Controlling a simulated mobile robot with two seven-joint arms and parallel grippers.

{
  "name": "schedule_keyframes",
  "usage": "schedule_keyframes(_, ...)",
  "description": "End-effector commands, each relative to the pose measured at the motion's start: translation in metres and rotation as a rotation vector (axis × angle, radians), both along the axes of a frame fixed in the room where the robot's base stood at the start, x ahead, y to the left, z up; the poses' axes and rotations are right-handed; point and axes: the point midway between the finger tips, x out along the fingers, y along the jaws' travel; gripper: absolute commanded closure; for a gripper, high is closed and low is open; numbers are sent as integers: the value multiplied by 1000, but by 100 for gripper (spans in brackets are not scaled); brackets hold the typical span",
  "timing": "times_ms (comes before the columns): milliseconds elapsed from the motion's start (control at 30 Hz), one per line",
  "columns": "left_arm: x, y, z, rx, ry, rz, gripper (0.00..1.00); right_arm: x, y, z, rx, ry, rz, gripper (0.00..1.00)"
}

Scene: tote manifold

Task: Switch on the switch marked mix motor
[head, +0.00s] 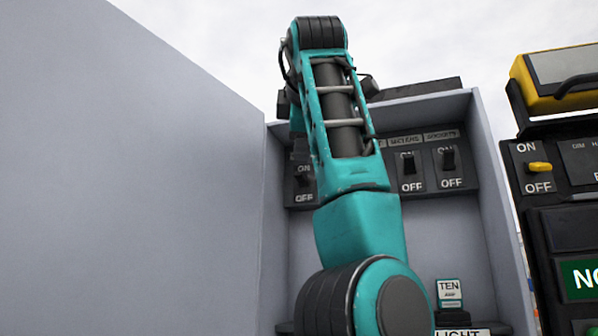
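A row of dark switches marked ON and OFF is set along the back of an open grey cabinet (485,165). A left switch (303,180), a middle switch (409,168) and a right switch (448,160) show. The label plates above them are too small to read surely, and I cannot make out "mix motor". My teal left arm crosses in front and hides the middle of the row. My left gripper is largely hidden behind that arm, so its fingers and any contact with a switch cannot be seen. My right gripper is not in view.
A large grey panel (130,170) fills the left side. A black unit with a yellow ON/OFF lever (540,167) stands at right, with a yellow-cased device (555,78) on top. A small sign reading "TEN" (449,292) sits low in the cabinet.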

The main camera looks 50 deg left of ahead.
Motion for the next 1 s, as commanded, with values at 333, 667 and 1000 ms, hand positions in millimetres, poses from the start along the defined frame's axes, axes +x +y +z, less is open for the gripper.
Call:
schedule_keyframes(333,44,56,-11,-2,3,0,62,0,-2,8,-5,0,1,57)
schedule_keyframes(667,68,86,-17,0,1,-1,62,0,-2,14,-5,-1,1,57)
schedule_keyframes(1000,70,88,-18,0,1,-1,63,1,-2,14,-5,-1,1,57)
